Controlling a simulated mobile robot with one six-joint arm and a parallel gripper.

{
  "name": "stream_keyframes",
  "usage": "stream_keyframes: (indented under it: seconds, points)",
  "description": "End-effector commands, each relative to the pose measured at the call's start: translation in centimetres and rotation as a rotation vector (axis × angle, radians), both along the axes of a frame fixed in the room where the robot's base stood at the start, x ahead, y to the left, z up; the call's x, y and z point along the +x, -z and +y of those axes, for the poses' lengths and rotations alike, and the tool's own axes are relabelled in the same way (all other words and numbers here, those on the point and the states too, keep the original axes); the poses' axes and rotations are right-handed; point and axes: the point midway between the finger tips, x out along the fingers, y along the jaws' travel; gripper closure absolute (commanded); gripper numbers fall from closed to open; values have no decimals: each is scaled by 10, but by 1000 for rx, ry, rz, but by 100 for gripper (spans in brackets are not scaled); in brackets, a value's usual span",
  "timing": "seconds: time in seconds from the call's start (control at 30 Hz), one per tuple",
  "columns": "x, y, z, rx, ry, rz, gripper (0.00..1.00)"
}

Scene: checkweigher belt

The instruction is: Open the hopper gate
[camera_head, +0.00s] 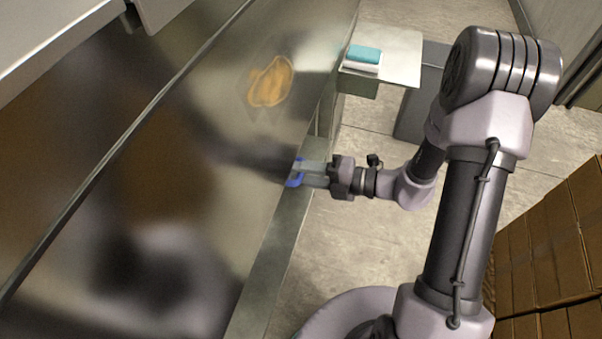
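My gripper (297,173) is at the right edge of a large shiny steel surface (225,150), near the middle of the view. Its two grey fingers point left and stand apart, with blue at their tips. I see nothing clearly held between them. The blue tips lie over or against the steel edge; I cannot tell whether they touch it. I cannot make out a hopper gate or its handle for certain.
A small metal shelf (398,58) at the back carries a teal and white block (363,54). An orange-brown patch (270,82) shows on the steel. Cardboard boxes (545,245) are stacked at the lower right. Tiled floor (335,245) lies open beside the steel.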

Motion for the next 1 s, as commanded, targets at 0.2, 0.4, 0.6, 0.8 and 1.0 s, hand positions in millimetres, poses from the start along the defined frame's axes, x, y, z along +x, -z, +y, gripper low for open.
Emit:
stream_keyframes:
  seconds: [0.2, 0.4, 0.6, 0.8, 1.0]
  points:
    - [0, 0, 0, 0, 0, 0, 76]
    - [0, 0, 0, 0, 0, 0, 100]
    - [0, 0, -1, 0, -1, 0, 100]
    - [0, 0, -1, 0, -1, 0, 100]
    - [0, 0, -1, 0, -1, 0, 100]
